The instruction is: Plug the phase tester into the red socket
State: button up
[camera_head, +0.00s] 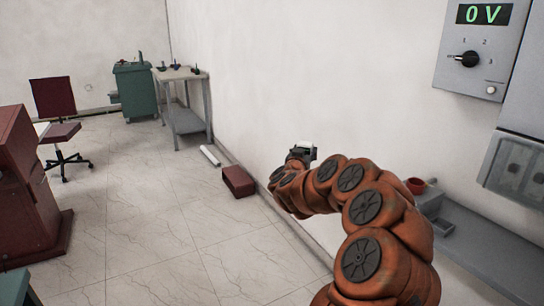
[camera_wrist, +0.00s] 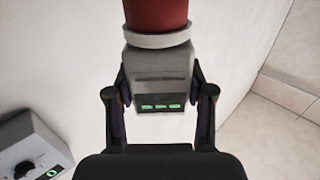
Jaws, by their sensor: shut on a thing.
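The phase tester (camera_wrist: 158,64), a grey body with a small green-lit display, sits between the fingers of my gripper (camera_wrist: 158,88) in the wrist view. A red cylinder (camera_wrist: 157,12) with a pale collar joins its far end and runs out of the picture; I cannot tell where it ends. In the head view my gripper (camera_head: 301,156) is at the end of my outstretched arm beside the white wall, with a small pale part of the held thing showing. I cannot identify the red socket for certain.
A grey panel (camera_head: 480,80) reading 0 V, with a knob, hangs on the right wall; it shows in the wrist view (camera_wrist: 22,145). A small red cup-like thing (camera_head: 416,186) stands on a grey ledge (camera_head: 480,245). A dark red box (camera_head: 238,181) lies on the floor; floor at centre-left is clear.

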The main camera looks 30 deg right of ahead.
jog(key=s+d+r+m+g+h+p, duration=0.35)
jog(key=s+d+m+g, duration=0.35)
jog(key=s+d, duration=0.5)
jog(key=s+d+r+m+g+h+p, duration=0.2)
jog(key=s+d+r+m+g+p, duration=0.2)
jog(key=s+d+g, duration=0.7)
jog(key=shift+m+t+y, duration=0.3)
jog(key=shift+t+y, duration=0.05)
jog(key=shift+t, duration=0.25)
jog(key=shift+s+d+f+b, duration=0.4)
jog(key=shift+s+f+b, duration=0.1)
jog(key=shift+f, duration=0.4)
jog(key=shift+s+d+f+b, duration=0.35)
jog(key=shift+s+f+b, duration=0.15)
jog(key=shift+f, duration=0.45)
jog(key=shift+s+d+f+b, duration=0.4)
jog(key=shift+s+f, duration=0.1)
jog(key=shift+f, duration=0.4)
jog(key=o, duration=1.4)
